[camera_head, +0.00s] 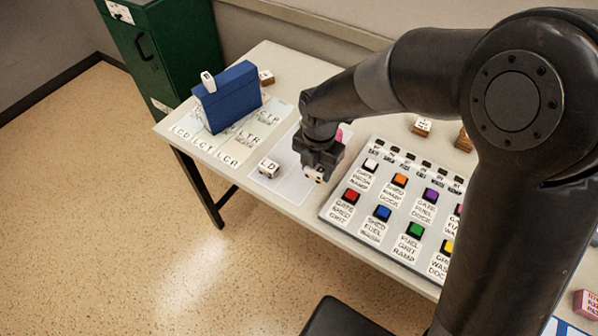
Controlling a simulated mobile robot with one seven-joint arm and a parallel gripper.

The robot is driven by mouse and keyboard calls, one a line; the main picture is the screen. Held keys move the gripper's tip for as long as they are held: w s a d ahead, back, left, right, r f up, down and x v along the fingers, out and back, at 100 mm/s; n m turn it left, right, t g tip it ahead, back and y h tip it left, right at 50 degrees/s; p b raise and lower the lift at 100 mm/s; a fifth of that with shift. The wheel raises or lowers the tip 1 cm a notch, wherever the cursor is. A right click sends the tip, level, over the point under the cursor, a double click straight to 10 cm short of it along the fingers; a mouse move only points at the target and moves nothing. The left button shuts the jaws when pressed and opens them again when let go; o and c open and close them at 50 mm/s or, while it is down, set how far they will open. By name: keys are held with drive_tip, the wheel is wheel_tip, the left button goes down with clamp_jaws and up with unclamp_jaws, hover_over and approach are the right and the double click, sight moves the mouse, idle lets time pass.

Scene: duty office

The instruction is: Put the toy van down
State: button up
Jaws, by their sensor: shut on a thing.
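My gripper (316,172) points down over the table, just right of a pale sheet (293,188). It is shut on a small pale thing that shows at its fingertips, the toy van (314,175). Most of the van is hidden by the jaws, so its shape and its height above the table cannot be told. A white block marked LD (268,168) rests on the sheet to the left of my gripper.
A board with coloured buttons (385,214) lies right of my gripper. A blue box (228,97) stands on lettered cards (200,144) at the left. A pink thing (346,133) is partly hidden behind my gripper. Small blocks (421,127) lie beyond the board.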

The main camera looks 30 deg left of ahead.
drive_tip(key=w+d+r, duration=0.2)
drive_tip(key=d+r, duration=0.1)
drive_tip(key=d, duration=0.3)
drive_tip(key=shift+w+r, duration=0.15)
drive_tip(key=shift+r, duration=0.25)
drive_tip(key=shift+w, duration=0.1)
